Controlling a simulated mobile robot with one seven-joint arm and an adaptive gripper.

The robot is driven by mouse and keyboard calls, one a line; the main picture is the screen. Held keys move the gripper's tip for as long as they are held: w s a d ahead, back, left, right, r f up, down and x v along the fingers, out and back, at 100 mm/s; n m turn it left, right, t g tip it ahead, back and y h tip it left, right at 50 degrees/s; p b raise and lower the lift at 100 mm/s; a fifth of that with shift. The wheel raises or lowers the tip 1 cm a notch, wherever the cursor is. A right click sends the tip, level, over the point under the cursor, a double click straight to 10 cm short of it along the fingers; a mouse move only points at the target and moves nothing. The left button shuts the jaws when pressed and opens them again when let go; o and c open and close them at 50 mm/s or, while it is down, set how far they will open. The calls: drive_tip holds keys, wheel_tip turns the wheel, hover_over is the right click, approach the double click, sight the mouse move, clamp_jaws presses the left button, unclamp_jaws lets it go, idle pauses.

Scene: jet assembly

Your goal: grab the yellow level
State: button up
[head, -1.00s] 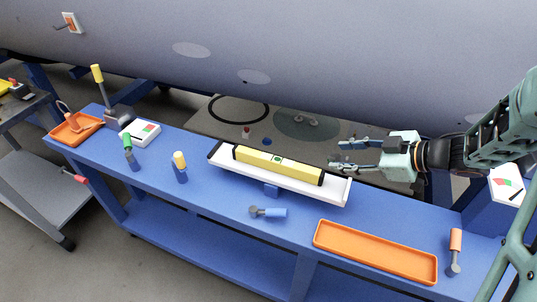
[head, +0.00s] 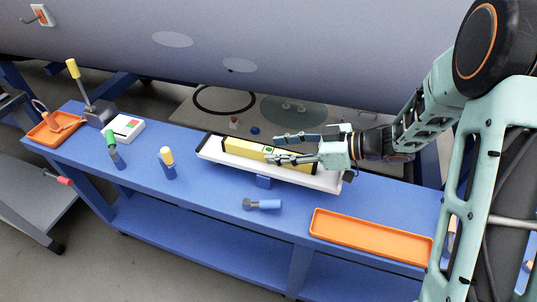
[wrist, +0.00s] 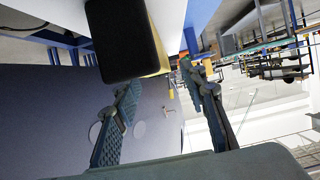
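A large grey fuselage (head: 300,50) stands behind the bench.

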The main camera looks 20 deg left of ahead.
sight(268, 150)
drive_tip(key=x, duration=0.3)
drive_tip(key=shift+a+f, duration=0.15)
drive_tip(key=shift+a, duration=0.15)
drive_tip(key=shift+c, duration=0.2)
clamp_jaws()
